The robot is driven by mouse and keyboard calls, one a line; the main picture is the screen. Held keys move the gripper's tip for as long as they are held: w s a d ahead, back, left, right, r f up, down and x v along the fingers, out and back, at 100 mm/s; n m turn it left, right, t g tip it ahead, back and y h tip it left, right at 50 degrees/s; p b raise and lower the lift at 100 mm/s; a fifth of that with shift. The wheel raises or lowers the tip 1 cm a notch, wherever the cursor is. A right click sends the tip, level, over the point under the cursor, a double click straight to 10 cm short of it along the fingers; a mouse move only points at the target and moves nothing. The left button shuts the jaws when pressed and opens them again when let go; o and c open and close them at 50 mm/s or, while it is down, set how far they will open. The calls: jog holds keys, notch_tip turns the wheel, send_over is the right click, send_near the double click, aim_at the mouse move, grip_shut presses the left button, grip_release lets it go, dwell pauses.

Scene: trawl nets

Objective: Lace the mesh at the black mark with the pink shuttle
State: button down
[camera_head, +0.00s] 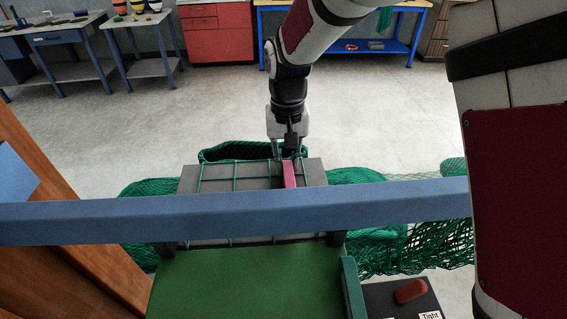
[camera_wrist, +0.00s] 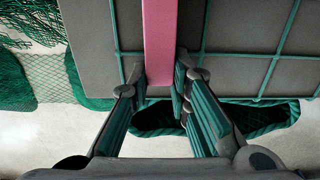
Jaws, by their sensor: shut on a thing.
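The pink shuttle (camera_head: 289,176) is gripped in my gripper (camera_head: 288,160) over the grey board (camera_head: 315,172). In the wrist view the shuttle (camera_wrist: 160,40) is a flat pink strip running up from between the fingers (camera_wrist: 160,82). Its far end is cut off by the frame. Green mesh cords (camera_wrist: 279,50) form a square grid across the board, and the shuttle lies across or just above them; contact cannot be told. I cannot make out the black mark in either view. A blue bar hides part of the board and mesh in the head view.
The blue bar (camera_head: 110,222) crosses in front of the board. Green netting (camera_head: 435,250) hangs around it. A green surface (camera_head: 245,285) lies nearer, with a red-brown object (camera_head: 410,290) on a dark panel labelled "Tight" to its right. Open floor (camera_head: 400,115) lies beyond.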

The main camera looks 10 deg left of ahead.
jog(key=shift+w+a, duration=0.1)
jog(key=shift+w, duration=0.2)
jog(key=c, duration=1.4)
grip_release()
notch_tip(320, 180, up, 12)
